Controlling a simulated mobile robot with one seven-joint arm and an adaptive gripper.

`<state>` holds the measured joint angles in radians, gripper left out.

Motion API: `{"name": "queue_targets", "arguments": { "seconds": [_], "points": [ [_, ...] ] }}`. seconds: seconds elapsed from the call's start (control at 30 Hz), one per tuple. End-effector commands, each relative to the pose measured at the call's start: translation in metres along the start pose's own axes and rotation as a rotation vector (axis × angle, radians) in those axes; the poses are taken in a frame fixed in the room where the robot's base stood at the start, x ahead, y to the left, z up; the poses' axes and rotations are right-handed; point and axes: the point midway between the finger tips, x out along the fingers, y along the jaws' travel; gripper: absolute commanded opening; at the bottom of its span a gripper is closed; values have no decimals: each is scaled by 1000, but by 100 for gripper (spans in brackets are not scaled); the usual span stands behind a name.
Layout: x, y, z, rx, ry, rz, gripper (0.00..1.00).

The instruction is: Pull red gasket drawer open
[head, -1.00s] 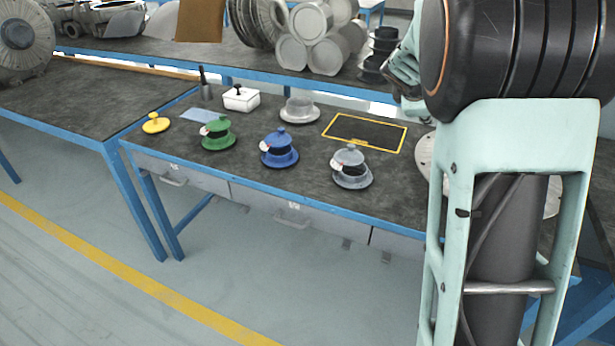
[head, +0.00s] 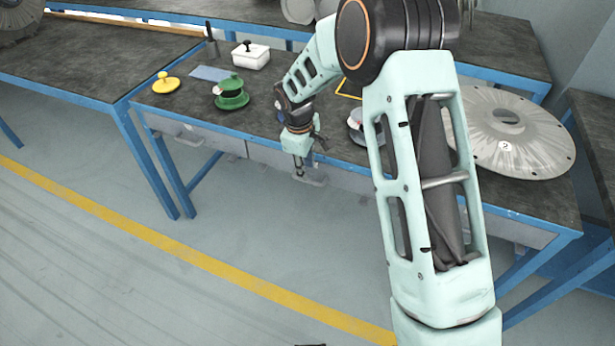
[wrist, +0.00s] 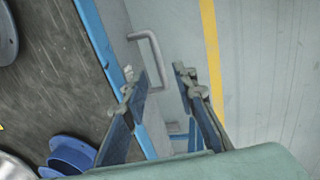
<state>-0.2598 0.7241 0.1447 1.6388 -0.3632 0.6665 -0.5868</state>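Grey drawers sit under the front edge of the bench (head: 262,118). The left drawer (head: 222,141) and the middle drawer (head: 262,154) look shut. No red mark shows on either, and I cannot read their labels. My gripper (head: 299,173) points down in front of the middle drawer, close to its handle (head: 315,182).
A large grey disc (head: 515,130) lies at the right. The floor (head: 170,265) in front is clear.

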Motion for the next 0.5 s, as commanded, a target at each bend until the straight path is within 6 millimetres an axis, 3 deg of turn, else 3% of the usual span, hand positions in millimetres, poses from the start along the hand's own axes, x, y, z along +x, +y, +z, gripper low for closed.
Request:
{"name": "queue_targets", "arguments": {
  "seconds": [0.2, 0.5],
  "points": [
    [38, 0, 1, -2, -1, 0, 26],
    [53, 1, 0, -1, 0, 3, 26]
  ]
}}
